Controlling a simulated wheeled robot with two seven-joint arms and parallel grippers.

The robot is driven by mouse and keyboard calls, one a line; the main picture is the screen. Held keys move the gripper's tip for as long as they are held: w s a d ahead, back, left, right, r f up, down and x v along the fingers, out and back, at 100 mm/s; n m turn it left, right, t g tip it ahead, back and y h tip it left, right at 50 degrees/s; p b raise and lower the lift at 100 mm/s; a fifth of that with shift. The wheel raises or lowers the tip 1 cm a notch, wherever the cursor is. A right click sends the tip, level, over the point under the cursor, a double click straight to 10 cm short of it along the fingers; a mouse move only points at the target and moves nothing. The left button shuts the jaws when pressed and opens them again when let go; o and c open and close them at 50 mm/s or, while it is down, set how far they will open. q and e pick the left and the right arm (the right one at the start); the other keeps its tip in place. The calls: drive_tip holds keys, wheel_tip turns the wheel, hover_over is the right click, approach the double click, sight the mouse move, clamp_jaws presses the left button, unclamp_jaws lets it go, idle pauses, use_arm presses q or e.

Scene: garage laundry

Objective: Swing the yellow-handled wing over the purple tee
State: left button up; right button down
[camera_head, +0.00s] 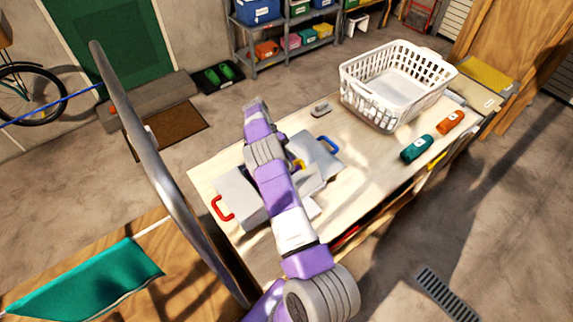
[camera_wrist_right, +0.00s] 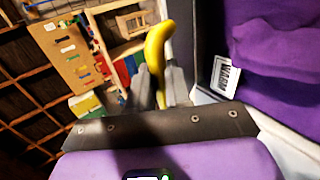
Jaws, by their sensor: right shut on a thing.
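The folding board lies on the workbench in the camera_head view, with grey wings carrying a red handle (camera_head: 222,208), a blue handle (camera_head: 328,144) and a yellow handle (camera_head: 299,163). My right arm crosses over it and hides its middle and most of the yellow handle. In the right wrist view the yellow handle (camera_wrist_right: 157,50) stands between the two fingers of my right gripper (camera_wrist_right: 160,88), which is shut on it. A purple, cloth-like surface (camera_wrist_right: 280,55), probably the tee, fills the upper right there. The tee cannot be made out in the camera_head view. My left gripper is out of view.
A white basket (camera_head: 397,88) stands at the bench's far end. A teal bottle-like item (camera_head: 416,148), an orange one (camera_head: 450,122) and a small grey item (camera_head: 321,109) lie on the bench. A curved grey bar (camera_head: 160,170) rises at left beside a teal cloth (camera_head: 90,280).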

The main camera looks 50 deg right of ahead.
drive_tip(key=shift+s+f, duration=0.2)
drive_tip(key=shift+f, duration=0.2)
drive_tip(key=c, duration=1.3)
unclamp_jaws()
drive_tip(key=shift+o, duration=1.2)
drive_tip(key=shift+d+r, duration=0.1)
drive_tip(key=shift+r, duration=0.15)
drive_tip(key=shift+r, duration=0.15)
wheel_tip(320, 180, up, 10)
drive_tip(key=p, duration=0.9)
drive_tip(key=shift+f, duration=0.2)
